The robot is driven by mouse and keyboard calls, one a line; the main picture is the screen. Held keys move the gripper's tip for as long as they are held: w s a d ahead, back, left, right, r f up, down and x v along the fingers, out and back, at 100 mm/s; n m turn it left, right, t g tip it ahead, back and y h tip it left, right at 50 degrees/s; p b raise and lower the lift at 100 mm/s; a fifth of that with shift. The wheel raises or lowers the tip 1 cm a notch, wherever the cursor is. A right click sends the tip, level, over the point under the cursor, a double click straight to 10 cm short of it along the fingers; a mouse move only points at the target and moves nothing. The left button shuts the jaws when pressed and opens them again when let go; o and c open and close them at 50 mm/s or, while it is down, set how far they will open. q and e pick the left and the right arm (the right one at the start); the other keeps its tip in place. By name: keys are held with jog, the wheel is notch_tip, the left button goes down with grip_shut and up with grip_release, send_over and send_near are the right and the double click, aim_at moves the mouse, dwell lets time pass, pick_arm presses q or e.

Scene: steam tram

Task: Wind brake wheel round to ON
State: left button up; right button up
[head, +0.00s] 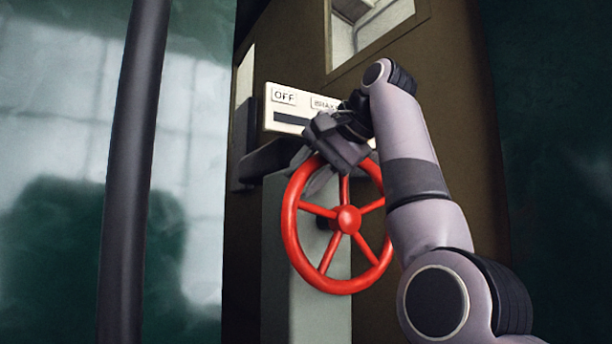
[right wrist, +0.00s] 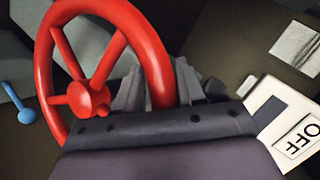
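The red brake wheel (head: 347,220) with spokes and a round hub stands upright on the front of a grey-green pedestal (head: 305,310). My right gripper (head: 322,168) is at the wheel's upper left rim. In the right wrist view the wheel's rim (right wrist: 155,62) passes between the two fingers (right wrist: 162,92), which lie close against it on both sides. A white plate (head: 288,107) above the wheel reads OFF at its left, with a dark slot below; my gripper and arm hide its right part. My left gripper is not in view.
A dark vertical pole (head: 133,170) stands at the left. A brown panel (head: 455,130) with a window (head: 365,22) is behind the wheel. A blue lever-like thing (right wrist: 22,103) shows at the left in the right wrist view.

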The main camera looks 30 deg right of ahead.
jog(key=shift+o, duration=0.5)
jog(key=shift+s, duration=0.1)
jog(key=v, duration=0.7)
jog(key=shift+r, duration=0.1)
